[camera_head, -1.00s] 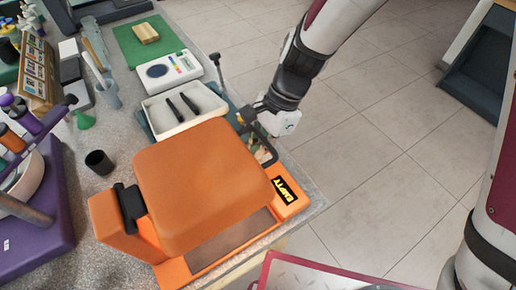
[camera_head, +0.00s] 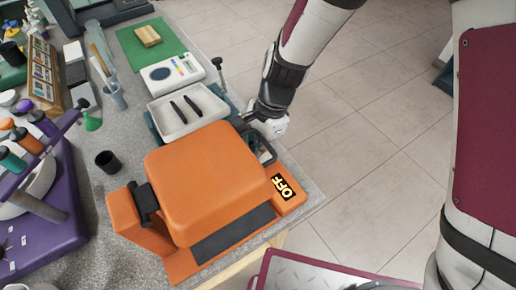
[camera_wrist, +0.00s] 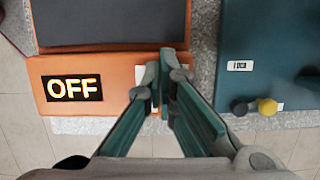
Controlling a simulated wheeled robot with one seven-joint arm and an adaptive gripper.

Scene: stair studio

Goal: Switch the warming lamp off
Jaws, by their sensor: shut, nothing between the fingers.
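The warming lamp (camera_head: 205,180) is an orange unit with a broad hood on the bench; its orange base (camera_wrist: 120,74) shows close up in the wrist view. A label on its front corner (camera_head: 284,187) reads OFF, and the same lit OFF display (camera_wrist: 73,88) is clear in the wrist view. The strip under the hood (camera_head: 235,234) is dark grey. My gripper (camera_wrist: 165,72) is shut and empty, its tips at a small pale switch on the base's right end. The tips hide most of that switch, and I cannot tell whether they touch it.
A teal device (camera_wrist: 262,50) with a dark knob and a yellow knob stands right beside the lamp. A white tray (camera_head: 165,132) with two dark items, a scale (camera_head: 172,75) and a black cup (camera_head: 107,161) are on the bench.

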